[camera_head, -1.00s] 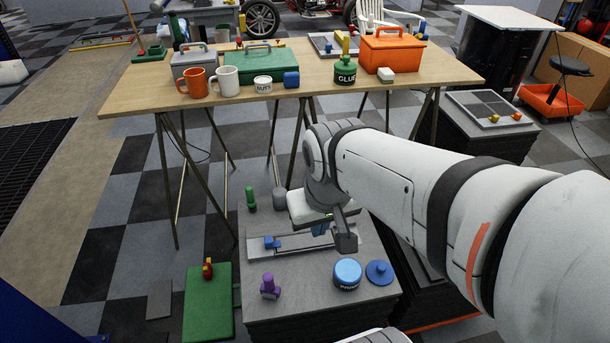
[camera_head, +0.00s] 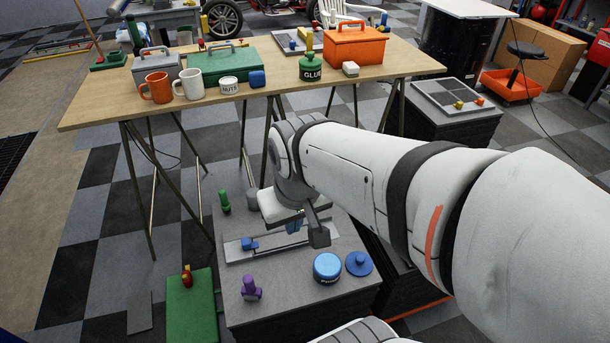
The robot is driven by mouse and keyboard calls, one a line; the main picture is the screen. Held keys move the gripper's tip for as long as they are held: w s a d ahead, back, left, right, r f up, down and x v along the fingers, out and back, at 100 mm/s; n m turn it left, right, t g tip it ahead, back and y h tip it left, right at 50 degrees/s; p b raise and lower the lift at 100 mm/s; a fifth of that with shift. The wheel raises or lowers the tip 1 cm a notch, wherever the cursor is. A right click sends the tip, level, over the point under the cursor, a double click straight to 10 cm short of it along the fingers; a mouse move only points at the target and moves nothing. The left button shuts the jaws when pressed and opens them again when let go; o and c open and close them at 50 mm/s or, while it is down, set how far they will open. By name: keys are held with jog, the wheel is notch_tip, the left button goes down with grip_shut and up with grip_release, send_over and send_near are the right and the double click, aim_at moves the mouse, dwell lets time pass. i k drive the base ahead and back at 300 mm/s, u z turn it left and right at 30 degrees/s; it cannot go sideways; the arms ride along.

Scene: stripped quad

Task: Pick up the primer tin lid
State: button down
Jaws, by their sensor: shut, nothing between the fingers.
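The primer tin lid (camera_head: 359,263) is a blue disc with a small knob. It lies on the grey top of a low stand, just right of the blue primer tin (camera_head: 327,267), which has a dark label. My gripper (camera_head: 318,236) hangs above the stand, behind and slightly left of the tin, apart from the lid. Its fingers look shut and empty, though the arm and wrist partly hide them.
On the stand (camera_head: 295,300) are a purple object (camera_head: 251,288), a grey tray (camera_head: 238,255) with a blue piece, and a green object (camera_head: 224,201). A trestle table (camera_head: 290,92) with mugs and boxes stands behind. A green board (camera_head: 190,310) lies at left.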

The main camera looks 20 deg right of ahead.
aim_at(358, 264)
jog(key=u, duration=0.1)
jog(key=k, duration=0.5)
jog(key=z, duration=0.95)
jog(key=i, duration=0.5)
